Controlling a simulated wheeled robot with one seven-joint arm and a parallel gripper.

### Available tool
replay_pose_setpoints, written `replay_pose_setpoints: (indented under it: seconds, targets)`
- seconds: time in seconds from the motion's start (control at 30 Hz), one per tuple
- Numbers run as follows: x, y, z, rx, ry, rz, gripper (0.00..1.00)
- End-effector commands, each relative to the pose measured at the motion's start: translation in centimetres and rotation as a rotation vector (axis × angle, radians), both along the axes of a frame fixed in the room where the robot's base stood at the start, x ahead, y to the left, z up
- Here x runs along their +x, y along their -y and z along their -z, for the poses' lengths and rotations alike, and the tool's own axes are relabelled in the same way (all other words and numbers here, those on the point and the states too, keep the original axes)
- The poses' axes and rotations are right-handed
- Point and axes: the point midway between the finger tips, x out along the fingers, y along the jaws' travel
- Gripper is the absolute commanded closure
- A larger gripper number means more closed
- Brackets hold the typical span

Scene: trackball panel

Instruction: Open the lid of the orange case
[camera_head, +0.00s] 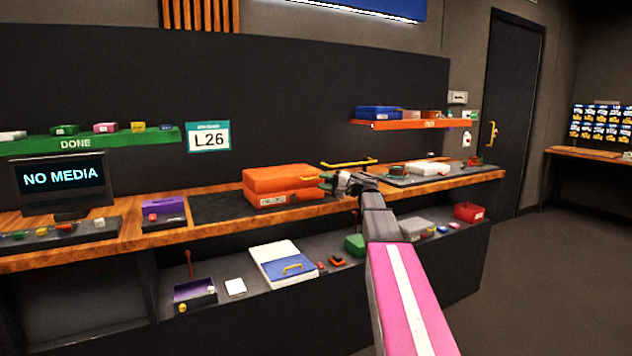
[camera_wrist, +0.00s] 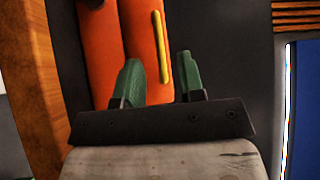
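The orange case (camera_head: 275,182) lies shut on the wooden counter, its lid resting on its lower half with a dark seam between. In the wrist view the orange case (camera_wrist: 96,50) fills the upper left, turned on its side. My gripper (camera_head: 326,182) is at the right end of the case. In the wrist view its green fingers (camera_wrist: 158,70) are apart with nothing held between them; the handle is just beyond. Contact cannot be told.
The wooden counter (camera_head: 120,236) holds a monitor (camera_head: 62,187) and a purple box (camera_head: 163,208) at left, with small items at right. An orange shelf (camera_head: 420,124) hangs above right. A lower shelf holds a blue-and-white case (camera_head: 285,262) and loose items.

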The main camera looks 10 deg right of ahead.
Motion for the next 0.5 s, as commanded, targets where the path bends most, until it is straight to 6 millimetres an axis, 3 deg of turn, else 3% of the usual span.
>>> replay_pose_setpoints:
  seconds: [0.2,0.5]
  targets:
    - [1.2,-2.4,-0.3,0.000,0.000,-0.001,0.64]
    - [1.5,-3.1,-0.4,-0.001,0.000,0.000,0.64]
